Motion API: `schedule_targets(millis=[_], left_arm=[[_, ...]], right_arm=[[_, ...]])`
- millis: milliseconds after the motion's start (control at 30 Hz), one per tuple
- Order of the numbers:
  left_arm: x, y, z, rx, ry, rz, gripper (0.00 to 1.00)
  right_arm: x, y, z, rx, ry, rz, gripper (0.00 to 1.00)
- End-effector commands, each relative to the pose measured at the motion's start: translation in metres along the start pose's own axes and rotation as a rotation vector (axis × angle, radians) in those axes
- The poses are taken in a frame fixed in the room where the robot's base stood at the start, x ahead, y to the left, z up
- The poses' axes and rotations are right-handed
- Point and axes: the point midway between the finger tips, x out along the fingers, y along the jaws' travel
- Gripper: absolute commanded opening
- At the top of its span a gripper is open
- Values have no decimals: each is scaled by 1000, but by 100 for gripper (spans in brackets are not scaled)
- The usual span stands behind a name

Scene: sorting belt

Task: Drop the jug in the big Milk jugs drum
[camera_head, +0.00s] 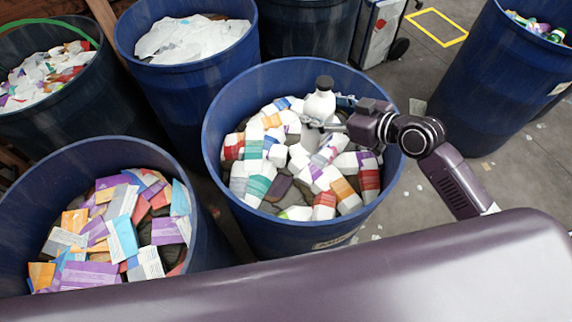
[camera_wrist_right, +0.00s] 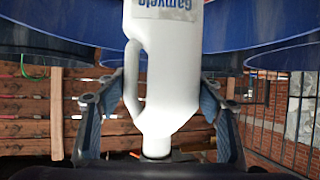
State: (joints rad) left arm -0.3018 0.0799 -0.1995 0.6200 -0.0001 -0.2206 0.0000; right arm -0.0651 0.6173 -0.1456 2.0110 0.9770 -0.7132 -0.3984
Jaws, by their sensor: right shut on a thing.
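The jug (camera_head: 319,103) is white with a dark cap and is upright in the head view. My right gripper (camera_head: 332,114) is shut on it and holds it over the far part of the big blue drum (camera_head: 285,236). That drum is filled with bottles and jugs; its front label is only partly visible. In the right wrist view the jug (camera_wrist_right: 165,75) is between the two fingers (camera_wrist_right: 155,105), with its handle on the left and blue lettering upside down. My left gripper is not in view.
A blue drum of flattened cartons (camera_head: 205,245) stands to the left. A drum of white sheets (camera_head: 185,82), a drum of mixed waste (camera_head: 85,112) and a dark drum (camera_head: 305,38) stand behind.

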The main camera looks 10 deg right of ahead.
Motion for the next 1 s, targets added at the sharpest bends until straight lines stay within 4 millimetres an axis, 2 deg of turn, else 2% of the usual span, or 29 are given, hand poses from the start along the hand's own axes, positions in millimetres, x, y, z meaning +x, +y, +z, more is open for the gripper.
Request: schedule_targets(millis=[33, 100, 300, 467, 833, 1000], left_arm=[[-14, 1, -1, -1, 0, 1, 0], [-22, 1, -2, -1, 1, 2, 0], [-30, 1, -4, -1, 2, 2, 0], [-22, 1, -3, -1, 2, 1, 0], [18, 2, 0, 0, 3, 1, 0], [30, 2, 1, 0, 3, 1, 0]], right_arm=[[5, 8, -16, 0, 0, 22, 40], [14, 16, -26, 13, 2, 45, 40], [27, 25, -36, 33, 1, 72, 40], [32, 26, -29, 38, 1, 74, 40], [49, 25, 8, 38, 1, 73, 40], [54, 25, 18, 37, 1, 73, 40]])
